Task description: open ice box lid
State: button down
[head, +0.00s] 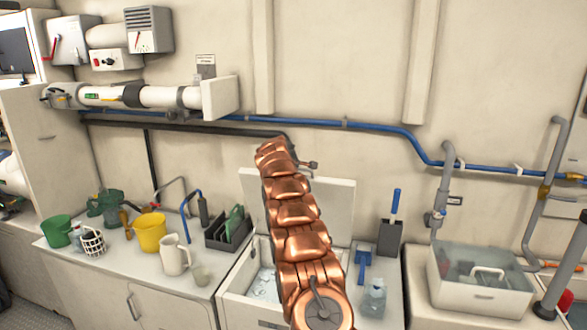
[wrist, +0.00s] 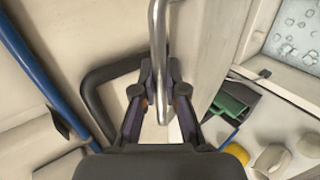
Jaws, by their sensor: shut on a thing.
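The ice box (head: 238,283) is a white box in the counter, and pale ice shows inside it. Its white lid (head: 335,203) stands raised, about upright, at the back of the box near the wall. My copper arm hides the middle of the lid and part of the opening. In the wrist view, my gripper (wrist: 160,85) is shut on a bent metal handle (wrist: 155,28) beside the white lid (wrist: 208,40). Ice shows in the upper right corner there. In the head view my gripper is mostly hidden behind the arm.
A blue pipe (head: 390,129) and a dark pipe (head: 200,125) run along the wall behind. Left of the box are a dark rack (head: 228,232), a yellow bucket (head: 151,227) and a white jug (head: 174,255).

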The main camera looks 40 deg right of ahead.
jog(key=shift+w+d+r, duration=0.1)
jog(key=shift+w, duration=0.1)
dwell(0.3)
jog(key=c, duration=1.5)
grip_release()
jog(key=o, duration=0.3)
jog(key=shift+s+d, duration=0.1)
jog(key=v, duration=1.2)
